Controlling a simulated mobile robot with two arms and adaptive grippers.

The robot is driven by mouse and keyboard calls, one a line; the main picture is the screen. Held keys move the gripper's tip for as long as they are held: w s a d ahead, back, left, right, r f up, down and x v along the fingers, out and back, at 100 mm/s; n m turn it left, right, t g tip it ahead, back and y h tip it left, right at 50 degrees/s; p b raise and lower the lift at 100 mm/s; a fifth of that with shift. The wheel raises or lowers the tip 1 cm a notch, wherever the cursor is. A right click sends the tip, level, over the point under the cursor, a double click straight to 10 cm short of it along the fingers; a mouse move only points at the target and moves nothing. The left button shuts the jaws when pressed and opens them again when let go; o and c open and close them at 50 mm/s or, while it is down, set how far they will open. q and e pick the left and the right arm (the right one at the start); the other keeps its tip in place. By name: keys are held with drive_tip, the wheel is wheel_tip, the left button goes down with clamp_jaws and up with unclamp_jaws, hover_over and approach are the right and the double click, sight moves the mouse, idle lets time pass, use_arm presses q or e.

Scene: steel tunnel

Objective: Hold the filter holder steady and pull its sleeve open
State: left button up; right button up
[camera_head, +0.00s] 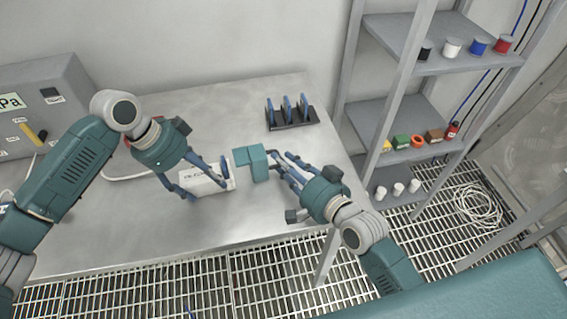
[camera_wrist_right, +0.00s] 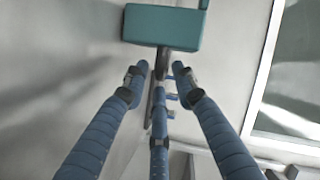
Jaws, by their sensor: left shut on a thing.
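A white box (camera_head: 208,185) with dark lettering on its front is on the bench, with a blue disc (camera_head: 225,167) at its right end. My left gripper (camera_head: 207,190) is shut on the white box, its fingers reaching over it. A teal block (camera_head: 258,163) with a dark handle (camera_head: 273,153) is just right of the box. The block and handle (camera_wrist_right: 178,64) also show in the right wrist view. My right gripper (camera_wrist_right: 160,72) has its fingers apart, on either side of the handle, with gaps visible. I cannot tell whether the block joins the box.
A dark rack (camera_head: 291,121) with several blue discs stands behind on the bench (camera_head: 110,225). A grey instrument box (camera_head: 55,95) is at the left. Shelves (camera_head: 385,105) with small cans and blocks stand at the right. The front bench is clear.

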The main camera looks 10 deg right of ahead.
use_arm(q)
drive_tip(key=shift+d, duration=0.1)
use_arm(e)
drive_tip(key=shift+s+d, duration=0.1)
drive_tip(key=shift+s, duration=0.2)
drive_tip(key=v, duration=1.1)
drive_tip(key=shift+s+d+r, duration=0.1)
drive_tip(key=shift+s+d, duration=0.05)
drive_tip(key=shift+s, duration=0.05)
use_arm(q)
drive_tip(key=o, duration=1.4)
drive_tip(key=shift+c, duration=0.2)
